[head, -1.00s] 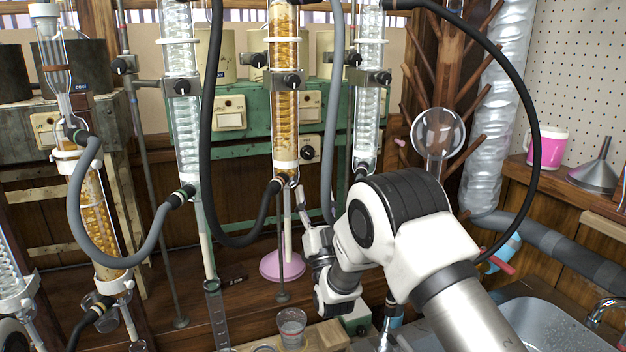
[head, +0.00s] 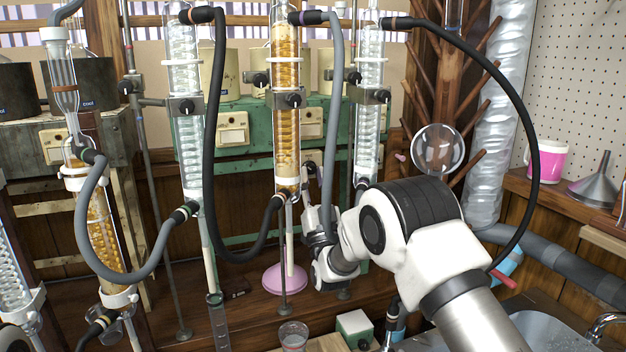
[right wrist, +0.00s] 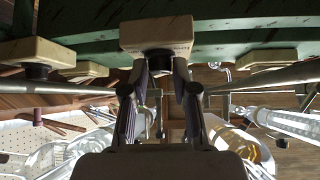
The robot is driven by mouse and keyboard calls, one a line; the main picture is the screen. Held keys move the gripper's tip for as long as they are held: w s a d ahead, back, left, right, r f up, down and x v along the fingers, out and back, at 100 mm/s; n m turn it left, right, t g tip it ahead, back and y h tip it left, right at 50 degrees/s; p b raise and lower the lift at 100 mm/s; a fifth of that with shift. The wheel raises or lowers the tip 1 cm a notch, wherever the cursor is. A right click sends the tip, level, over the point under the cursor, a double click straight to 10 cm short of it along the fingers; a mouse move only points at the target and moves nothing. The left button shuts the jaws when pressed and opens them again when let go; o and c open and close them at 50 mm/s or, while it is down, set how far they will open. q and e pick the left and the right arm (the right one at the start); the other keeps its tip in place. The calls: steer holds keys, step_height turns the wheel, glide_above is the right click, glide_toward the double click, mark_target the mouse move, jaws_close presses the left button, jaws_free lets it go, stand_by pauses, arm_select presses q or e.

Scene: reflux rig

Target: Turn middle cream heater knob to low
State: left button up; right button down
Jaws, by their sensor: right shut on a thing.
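In the right wrist view a cream control box (right wrist: 156,34) on a green rail carries a round dark knob (right wrist: 157,62). The fingertips of my right gripper (right wrist: 160,70) are closed around this knob, one on each side. The knob's setting mark cannot be seen. In the head view my right gripper (head: 311,182) reaches up behind the grey hose, beside the middle amber column, and covers the knob. Cream heaters (head: 325,72) stand on the green bench behind the columns.
Glass columns, one with amber packing (head: 287,130), and a looping black hose (head: 209,150) stand left of my right arm. A grey hose (head: 331,130) hangs by the gripper.

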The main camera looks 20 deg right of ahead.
steer(key=n+y+b, duration=0.1)
steer(key=n+y, duration=0.2)
steer(key=n, duration=0.1)
steer(key=n+y+b, duration=0.1)
steer(key=y, duration=0.1)
steer(key=shift+d+f+n+y+b, duration=0.2)
steer(key=shift+d+n+y+b, duration=0.1)
steer(key=shift+n, duration=0.1)
steer(key=n+y, duration=0.1)
steer(key=n+g+y, duration=0.1)
steer(key=n+y, duration=0.1)
steer(key=n, duration=0.1)
steer(key=shift+r+y, duration=0.25)
steer(key=shift+y, duration=0.05)
steer(key=c, duration=0.9)
jaws_free()
